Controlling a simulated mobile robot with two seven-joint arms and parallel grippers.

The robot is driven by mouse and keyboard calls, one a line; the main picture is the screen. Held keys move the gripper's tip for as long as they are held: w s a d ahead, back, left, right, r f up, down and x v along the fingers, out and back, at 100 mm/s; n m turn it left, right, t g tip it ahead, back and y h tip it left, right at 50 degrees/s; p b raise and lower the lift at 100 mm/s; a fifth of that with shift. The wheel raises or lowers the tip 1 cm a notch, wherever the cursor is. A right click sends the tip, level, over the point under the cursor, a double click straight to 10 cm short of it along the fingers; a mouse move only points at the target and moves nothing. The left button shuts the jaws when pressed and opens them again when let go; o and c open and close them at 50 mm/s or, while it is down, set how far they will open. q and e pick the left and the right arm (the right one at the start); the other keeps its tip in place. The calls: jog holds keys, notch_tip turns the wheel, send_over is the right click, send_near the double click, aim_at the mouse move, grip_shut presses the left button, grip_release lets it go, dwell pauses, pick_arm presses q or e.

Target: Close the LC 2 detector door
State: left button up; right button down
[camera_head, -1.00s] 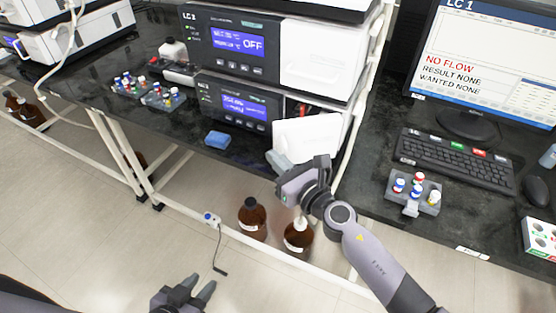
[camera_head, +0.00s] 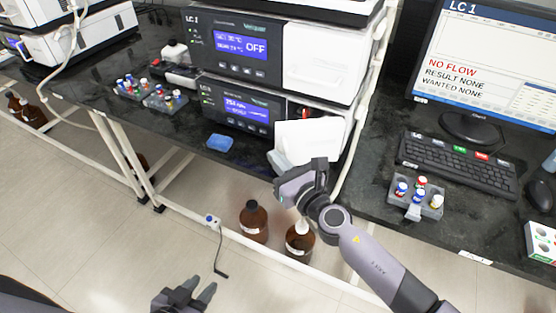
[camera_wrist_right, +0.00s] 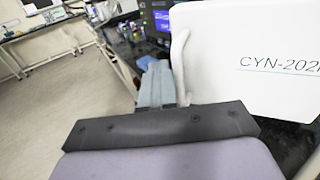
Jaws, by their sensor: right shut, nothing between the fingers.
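A white door (camera_head: 308,138) stands swung open on the lower module (camera_head: 236,103) of the stack whose top module (camera_head: 236,44) is labelled LC 1. In the right wrist view the door (camera_wrist_right: 250,60) shows a pale handle and the letters "CYN-202". My right gripper (camera_head: 281,162) is shut and empty at the door's lower left edge. Its fingers (camera_wrist_right: 157,85) are beside the handle; I cannot tell whether they touch it. My left gripper (camera_head: 201,287) is open and empty, low over the floor. No LC 2 label is readable.
A blue block (camera_head: 220,142) lies on the dark bench left of the door. Brown bottles (camera_head: 254,222) stand below. A vial rack (camera_head: 417,197), keyboard (camera_head: 456,160) and LC 1 monitor (camera_head: 490,60) are at the right. More white instruments (camera_head: 75,40) stand at the far left.

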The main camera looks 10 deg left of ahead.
jog(key=shift+w+a+m+t+h, duration=0.25)
jog(key=shift+w+m+t+h, duration=0.2)
jog(key=shift+w+h, duration=0.15)
jog(key=shift+w+a+m+t+h, duration=0.25)
jog(key=shift+w+m+t+h, duration=0.1)
jog(key=shift+w+m+h, duration=0.25)
dwell(2.1)
